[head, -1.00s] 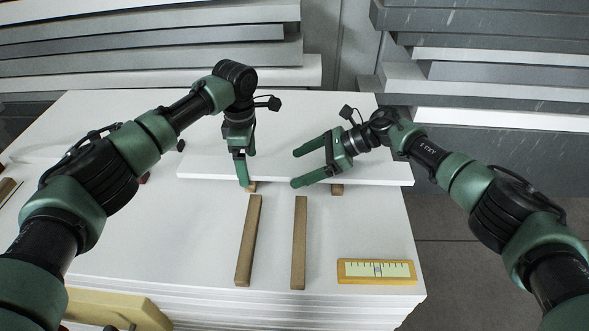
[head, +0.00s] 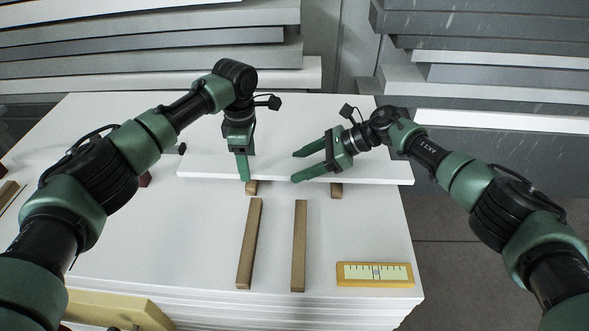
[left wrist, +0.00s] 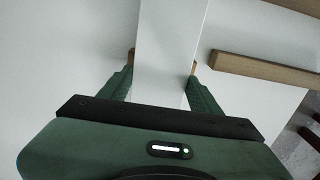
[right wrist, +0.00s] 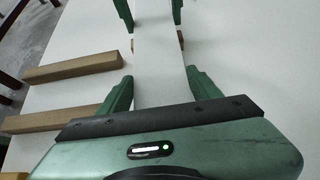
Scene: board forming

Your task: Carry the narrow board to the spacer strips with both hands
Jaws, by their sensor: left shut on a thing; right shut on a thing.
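The narrow board (head: 275,173) is a long white piece lying left to right across the middle of the large white board stack. My left gripper (head: 248,167) is shut across its width left of its middle. My right gripper (head: 297,167) is shut across it from the right. The board also runs between the fingers in the left wrist view (left wrist: 170,50) and right wrist view (right wrist: 158,50). Brown ends of a left spacer strip (head: 252,188) and a right one (head: 337,191) show from under its front edge. I cannot tell whether it touches them.
Two bare wooden strips, a left one (head: 249,245) and a right one (head: 299,246), lie nearer me on the white stack top (head: 190,235). A yellow-framed gauge (head: 375,274) lies at the front right. Grey and white board stacks (head: 150,45) stand behind.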

